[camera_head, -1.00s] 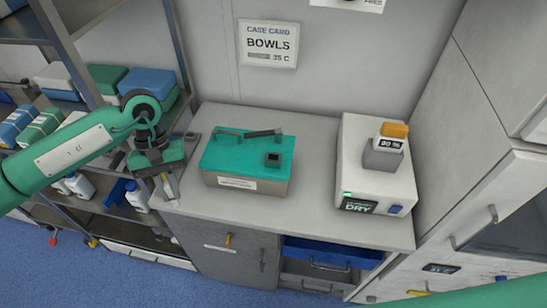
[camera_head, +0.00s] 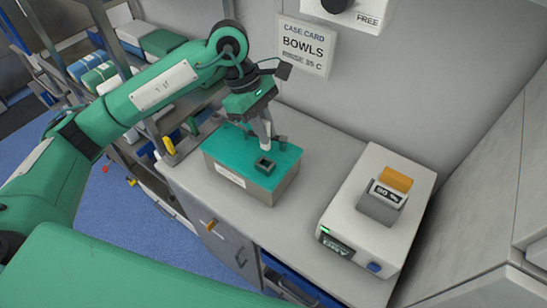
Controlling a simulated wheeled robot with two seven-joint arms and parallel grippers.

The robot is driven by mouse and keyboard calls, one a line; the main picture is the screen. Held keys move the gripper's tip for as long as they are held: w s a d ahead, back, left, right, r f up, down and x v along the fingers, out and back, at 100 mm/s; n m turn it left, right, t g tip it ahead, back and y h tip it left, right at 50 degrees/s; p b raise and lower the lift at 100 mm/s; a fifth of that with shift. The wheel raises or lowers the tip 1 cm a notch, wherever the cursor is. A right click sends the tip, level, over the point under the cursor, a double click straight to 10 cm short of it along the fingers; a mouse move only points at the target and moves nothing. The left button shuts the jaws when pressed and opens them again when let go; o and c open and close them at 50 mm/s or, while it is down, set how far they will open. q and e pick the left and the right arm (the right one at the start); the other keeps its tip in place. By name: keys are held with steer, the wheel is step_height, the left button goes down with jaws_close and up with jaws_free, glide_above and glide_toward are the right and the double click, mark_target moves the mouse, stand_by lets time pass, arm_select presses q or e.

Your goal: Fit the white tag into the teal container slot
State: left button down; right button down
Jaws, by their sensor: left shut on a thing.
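The teal-topped container (camera_head: 222,145) stands on the grey counter, with a white label on its front. A small dark square slot piece (camera_head: 265,165) sits on its top. My left gripper (camera_head: 266,143) points down over the container, just behind the slot piece. It is shut on a pale, narrow thing, which I take to be the white tag; the fingers hide most of it. Whether its lower end touches the container top I cannot tell. My right gripper is not in view.
A white dryer box (camera_head: 345,215) stands to the right on the counter, carrying a grey block (camera_head: 380,208) with white and orange pieces. A "BOWLS" case card (camera_head: 306,47) is on the wall behind. Shelving (camera_head: 135,35) stands at the left. Counter between container and dryer is clear.

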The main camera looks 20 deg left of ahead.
mark_target(265, 148)
arm_select(q)
step_height(265, 148, down, 4)
steer(key=shift+a+r+p, duration=0.1)
steer(key=shift+a+p, duration=0.05)
steer(key=shift+p, duration=0.45)
steer(key=shift+f, duration=0.55)
step_height(265, 148, down, 3)
steer(key=shift+p, duration=0.75)
steer(key=shift+f, duration=0.15)
steer(key=shift+f+b, duration=0.1)
steer(key=shift+b, duration=0.25)
steer(key=c, duration=1.4)
jaws_free()
steer(key=shift+c, duration=0.2)
